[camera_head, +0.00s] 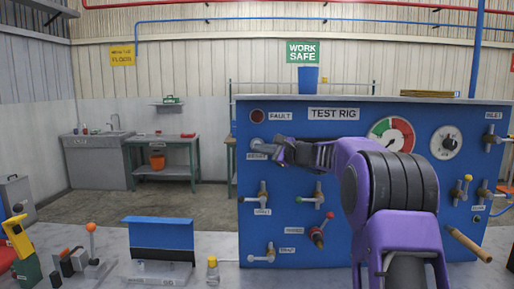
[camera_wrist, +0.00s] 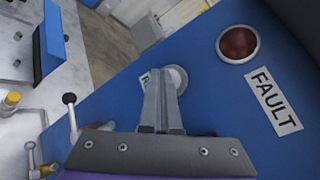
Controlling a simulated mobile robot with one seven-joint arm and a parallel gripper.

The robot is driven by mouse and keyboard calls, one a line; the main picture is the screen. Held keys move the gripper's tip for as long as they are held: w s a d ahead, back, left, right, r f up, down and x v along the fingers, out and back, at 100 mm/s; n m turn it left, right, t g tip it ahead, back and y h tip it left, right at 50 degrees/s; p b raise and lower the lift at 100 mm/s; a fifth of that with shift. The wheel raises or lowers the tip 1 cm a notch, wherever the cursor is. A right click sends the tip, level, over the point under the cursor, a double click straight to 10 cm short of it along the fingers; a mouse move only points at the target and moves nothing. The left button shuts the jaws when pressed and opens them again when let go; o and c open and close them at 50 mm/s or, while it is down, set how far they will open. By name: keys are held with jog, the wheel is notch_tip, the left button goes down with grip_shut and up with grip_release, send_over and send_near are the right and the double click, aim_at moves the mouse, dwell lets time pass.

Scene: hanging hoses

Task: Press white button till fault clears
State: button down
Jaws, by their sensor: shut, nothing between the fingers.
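The white button (camera_head: 257,144) sits at the upper left of the blue test rig panel (camera_head: 340,190), above a RESET label (camera_head: 257,156). The round fault lamp (camera_head: 257,116) is above it, beside a FAULT label, and looks dark red and dull. In the wrist view the lamp (camera_wrist: 238,44) is at upper right. My gripper (camera_head: 278,149) is shut and empty, its tips at the button. In the wrist view the closed fingertips (camera_wrist: 162,74) overlap the button (camera_wrist: 180,78) and hide part of it. I cannot tell whether they touch or press it.
Valve handles (camera_head: 263,197) and a red-handled valve (camera_head: 318,236) stick out below my gripper. Gauges (camera_head: 391,137) are to the right.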

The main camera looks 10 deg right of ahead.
jog(key=shift+s+f, duration=0.1)
dwell(0.3)
jog(key=shift+s+a+b, duration=0.15)
jog(key=shift+s+b, duration=0.65)
jog(key=shift+b, duration=0.15)
jog(key=s+b, duration=0.2)
jog(key=s+a+b, duration=0.1)
jog(key=s+b, duration=0.1)
jog(key=s, duration=0.1)
